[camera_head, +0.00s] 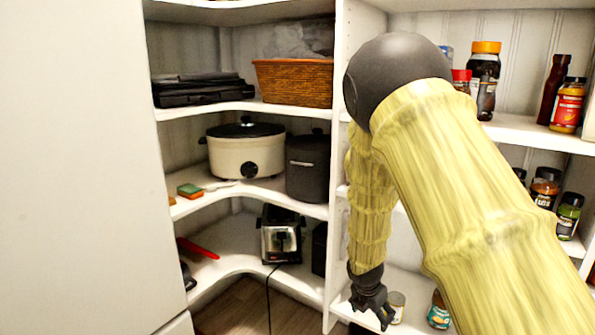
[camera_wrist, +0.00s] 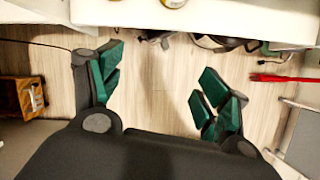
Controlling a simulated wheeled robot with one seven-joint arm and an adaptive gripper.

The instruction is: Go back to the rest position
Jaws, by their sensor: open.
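My gripper (camera_head: 372,304) hangs at the lower end of my arm in the head view, pointing down in front of the lower right shelves. In the wrist view my gripper (camera_wrist: 162,88) has its two green-padded fingers spread wide apart. Nothing is between them but the wooden floor (camera_wrist: 155,75) further off. My arm covers part of the right-hand shelves.
Corner shelves hold a slow cooker (camera_head: 245,150), a black canister (camera_head: 308,167), a toaster (camera_head: 281,235), a wicker basket (camera_head: 293,82) and a sponge (camera_head: 190,191). Cans (camera_head: 438,311) stand near my gripper. Jars (camera_head: 567,105) fill the right shelves. A white panel (camera_head: 80,160) stands left.

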